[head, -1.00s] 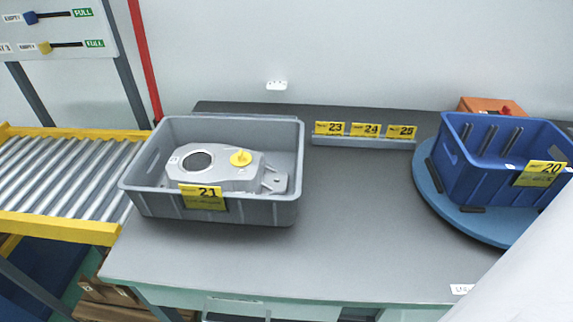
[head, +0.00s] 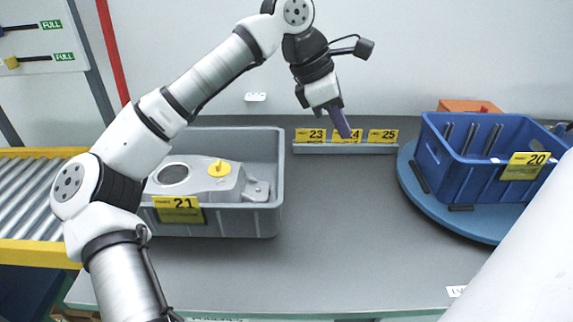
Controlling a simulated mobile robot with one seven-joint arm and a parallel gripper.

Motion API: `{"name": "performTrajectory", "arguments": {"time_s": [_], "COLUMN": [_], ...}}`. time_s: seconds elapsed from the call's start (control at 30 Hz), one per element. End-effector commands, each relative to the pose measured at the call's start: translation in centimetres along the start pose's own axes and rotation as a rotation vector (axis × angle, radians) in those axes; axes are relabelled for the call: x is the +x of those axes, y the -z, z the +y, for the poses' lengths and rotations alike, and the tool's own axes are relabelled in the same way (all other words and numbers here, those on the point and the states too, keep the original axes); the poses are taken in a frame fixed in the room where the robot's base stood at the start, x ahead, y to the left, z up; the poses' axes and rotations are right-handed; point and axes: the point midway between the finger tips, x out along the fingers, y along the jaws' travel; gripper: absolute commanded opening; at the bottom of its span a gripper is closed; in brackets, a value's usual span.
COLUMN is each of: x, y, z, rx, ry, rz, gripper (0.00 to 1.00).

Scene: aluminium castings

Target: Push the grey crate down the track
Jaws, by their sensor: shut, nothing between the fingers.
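The grey crate (head: 262,222) stands on the left part of the grey table, with a yellow card numbered 21 on its front. It holds an aluminium casting (head: 200,180) with a yellow knob on top. My arm crosses in front of the crate's left side and hides part of it. My gripper (head: 342,128) is shut and empty, pointing down above the table to the right of the crate, apart from it, in front of the yellow number cards. The roller track (head: 22,200) with yellow rails lies to the left of the crate.
A blue crate (head: 460,182) marked 20 sits on a blue turntable (head: 418,198) at the right. A low rail (head: 345,149) with cards 23, 24 and 25 stands at the back. An orange box (head: 470,105) is behind the blue crate. The table's middle (head: 345,230) is clear.

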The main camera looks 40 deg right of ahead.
Motion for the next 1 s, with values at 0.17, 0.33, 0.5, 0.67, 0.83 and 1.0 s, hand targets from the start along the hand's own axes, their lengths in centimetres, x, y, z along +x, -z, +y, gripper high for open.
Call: {"name": "performTrajectory", "arguments": {"time_s": [0.17, 0.33, 0.5, 0.67, 0.83, 1.0], "x": [1.4, 1.2, 3.0, 5.9, 9.1, 8.7], "y": [5.1, 6.9, 7.8, 9.4, 11.0, 13.2], "z": [2.6, 3.2, 3.1, 3.0, 3.0, 2.9], "rx": [-0.038, -0.058, -0.057, -0.057, -0.056, -0.06], "ry": [-0.003, -0.001, 0.002, 0.005, 0.004, 0.0], "rz": [0.381, 0.496, 0.497, 0.494, 0.492, 0.492], "gripper": [0.0, 0.0, 0.0, 0.0, 0.0, 0.0]}}
